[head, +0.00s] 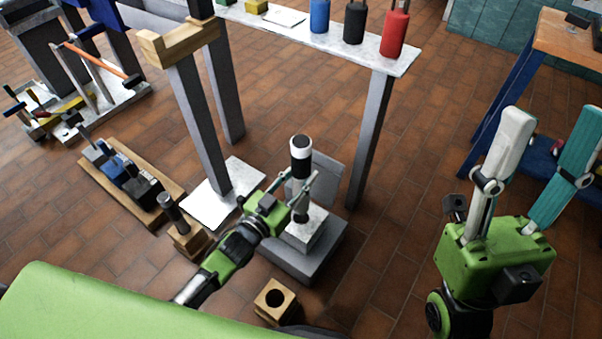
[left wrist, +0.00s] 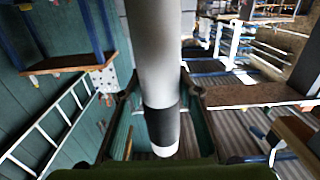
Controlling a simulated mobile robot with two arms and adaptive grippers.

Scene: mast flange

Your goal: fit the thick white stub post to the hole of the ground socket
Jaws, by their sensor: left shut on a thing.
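The thick white stub post (head: 301,163) has dark bands and stands roughly upright in the head view. My left gripper (head: 302,196) is shut on it, with a finger on either side. In the left wrist view the post (left wrist: 158,60) runs down between the fingers, with a dark band and a white end. In the head view its lower end is partly hidden by the fingers, and I cannot tell whether it touches the block below. A wooden block with a round, empty-looking hole (head: 275,305), seemingly the ground socket, sits on the floor nearer to me. My right gripper (head: 553,118) is open and empty at the right.
A grey stepped block with a pale top (head: 306,236) lies below the left gripper. A wooden block holding a dark post (head: 186,236) and a wooden tray (head: 130,187) stand to the left. A table leg (head: 369,140) rises behind. Tiled floor is clear between the leg and my right arm.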

